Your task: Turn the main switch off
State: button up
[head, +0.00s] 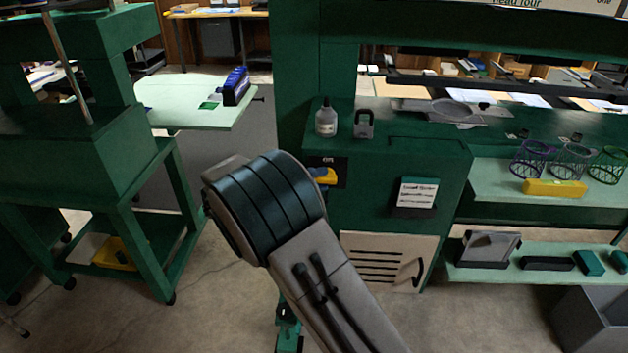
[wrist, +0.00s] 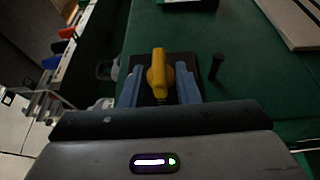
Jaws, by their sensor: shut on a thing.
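The main switch has a yellow handle (head: 325,176) on a dark plate (head: 342,165) on the front of the green machine. In the head view my arm covers part of it. In the wrist view the yellow handle (wrist: 158,72) stands out from the dark plate (wrist: 178,64). My gripper (wrist: 160,88) has its two blue-grey fingers on either side of the handle, shut on it. The markings on the plate are too small to read.
A grey bottle (head: 326,119) and a padlock (head: 364,124) stand on the ledge above the switch. A white label (head: 417,194) and a vented beige panel (head: 385,260) are to its right and below. A green frame table (head: 110,200) stands left; bare floor lies between.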

jog(key=o, duration=0.6)
jog(key=v, duration=1.4)
jog(key=shift+w+b, duration=0.1)
jog(key=shift+b, duration=0.25)
jog(key=shift+d, duration=0.1)
jog(key=s+d+r+g+y+p, duration=0.2)
jog(key=d+g+y, duration=0.15)
jog(key=d, duration=0.85)
jog(key=s+d+r+g+y+p, duration=0.1)
jog(key=d+r+g+y, duration=0.2)
jog(key=d, duration=0.8)
jog(key=s+d+m+t+y+p, duration=0.1)
jog(key=s+d+y, duration=0.1)
jog(key=s, duration=0.3)
jog(key=s+d+m+y+p, duration=0.1)
jog(key=s+d+m+y, duration=0.1)
jog(key=s+y, duration=0.3)
jog(key=s+d+m+t+y+p, duration=0.1)
jog(key=s+d+y+p, duration=0.1)
jog(key=s, duration=0.5)
jog(key=shift+s+d+r+t+y, duration=0.15)
jog(key=shift+d+t+y, duration=0.2)
jog(key=shift+d+y, duration=0.55)
